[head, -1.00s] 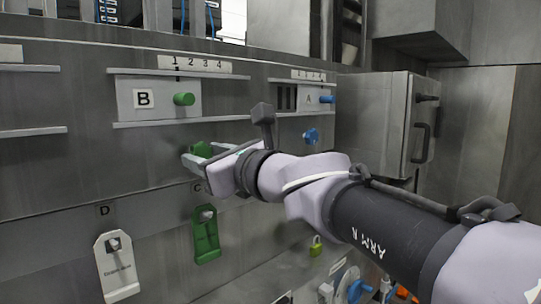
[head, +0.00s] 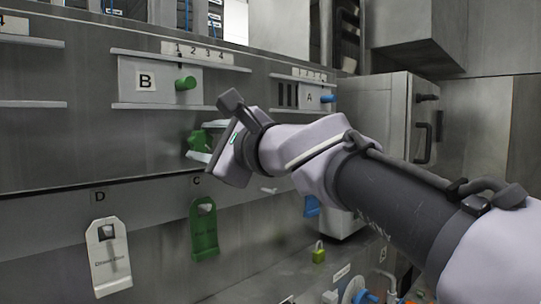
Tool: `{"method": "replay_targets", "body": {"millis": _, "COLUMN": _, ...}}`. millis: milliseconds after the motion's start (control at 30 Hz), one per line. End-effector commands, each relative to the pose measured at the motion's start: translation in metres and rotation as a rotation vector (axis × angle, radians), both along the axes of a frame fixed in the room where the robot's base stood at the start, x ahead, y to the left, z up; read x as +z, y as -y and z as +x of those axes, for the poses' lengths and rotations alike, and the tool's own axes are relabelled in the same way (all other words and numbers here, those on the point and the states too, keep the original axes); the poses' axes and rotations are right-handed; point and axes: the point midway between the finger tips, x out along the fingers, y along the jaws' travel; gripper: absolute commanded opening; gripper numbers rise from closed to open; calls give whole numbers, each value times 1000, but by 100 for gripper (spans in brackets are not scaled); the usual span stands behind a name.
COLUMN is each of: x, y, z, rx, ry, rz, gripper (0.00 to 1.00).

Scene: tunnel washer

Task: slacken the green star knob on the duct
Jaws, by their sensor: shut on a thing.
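The green star knob (head: 197,141) is on the grey duct wall (head: 60,160), below the slide plate marked B (head: 150,92). My gripper (head: 201,140) reaches it from the right and is shut on it. One pale finger shows above the knob and one below. The fingers and wrist hide part of the knob. I cannot tell how tight the knob is.
A green knob (head: 186,84) stands out from plate B. A blue knob (head: 328,99) is on plate A to the right. Below hang a green tag (head: 204,238) under C and a white tag (head: 107,262) under D. A steel box (head: 395,125) stands at right.

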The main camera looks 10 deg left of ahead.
Motion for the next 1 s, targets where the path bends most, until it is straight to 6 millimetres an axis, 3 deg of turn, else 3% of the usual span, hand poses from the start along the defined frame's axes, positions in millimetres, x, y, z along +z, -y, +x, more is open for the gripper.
{"method": "replay_targets", "body": {"millis": 1000, "x": 1, "y": 1, "z": 0, "rx": -5, "ry": 737, "rz": -623, "gripper": 2}}
